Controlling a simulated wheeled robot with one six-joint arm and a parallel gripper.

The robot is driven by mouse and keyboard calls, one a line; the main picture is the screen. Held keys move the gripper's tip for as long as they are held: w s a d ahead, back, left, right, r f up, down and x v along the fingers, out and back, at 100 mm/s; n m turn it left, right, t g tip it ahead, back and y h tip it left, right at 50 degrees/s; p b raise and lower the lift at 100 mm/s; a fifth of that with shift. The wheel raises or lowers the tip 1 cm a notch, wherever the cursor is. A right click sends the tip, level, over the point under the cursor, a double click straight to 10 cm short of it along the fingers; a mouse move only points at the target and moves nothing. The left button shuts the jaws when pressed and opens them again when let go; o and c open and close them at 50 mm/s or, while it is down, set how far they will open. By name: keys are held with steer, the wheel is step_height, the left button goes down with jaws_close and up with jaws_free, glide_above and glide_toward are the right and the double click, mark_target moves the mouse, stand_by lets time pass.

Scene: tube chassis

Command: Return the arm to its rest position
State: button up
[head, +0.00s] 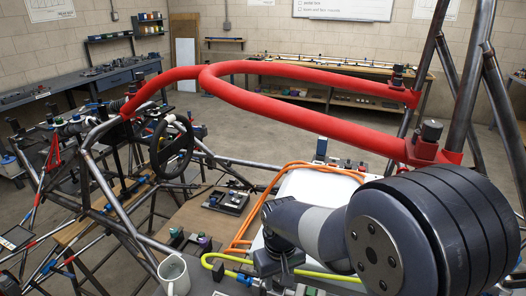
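My arm shows in the head view at the lower right. A large dark ribbed joint of mine stands closest to the camera, and a grey link runs left from it. The link ends in a dark part, apparently my gripper (279,257), which points down over the clutter behind the mug. Its fingers cannot be made out, so I cannot tell if it holds anything.
A red tube frame (300,112) arches across the middle, joined to dark upright tubes (465,85) at right. Bare chassis tubes (105,185) and a steering wheel (172,147) are at left. A white mug (174,274), orange hose (243,228) and yellow-green cable (222,259) lie near my arm.

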steer(key=m, duration=0.4)
steer(key=shift+m, duration=0.3)
steer(key=m, duration=0.3)
steer(key=shift+a+m+p, duration=0.1)
steer(key=shift+m+p, duration=0.3)
step_height(320, 180, up, 6)
steer(key=shift+f, duration=0.2)
steer(key=shift+r, duration=0.15)
steer(key=shift+r, duration=0.1)
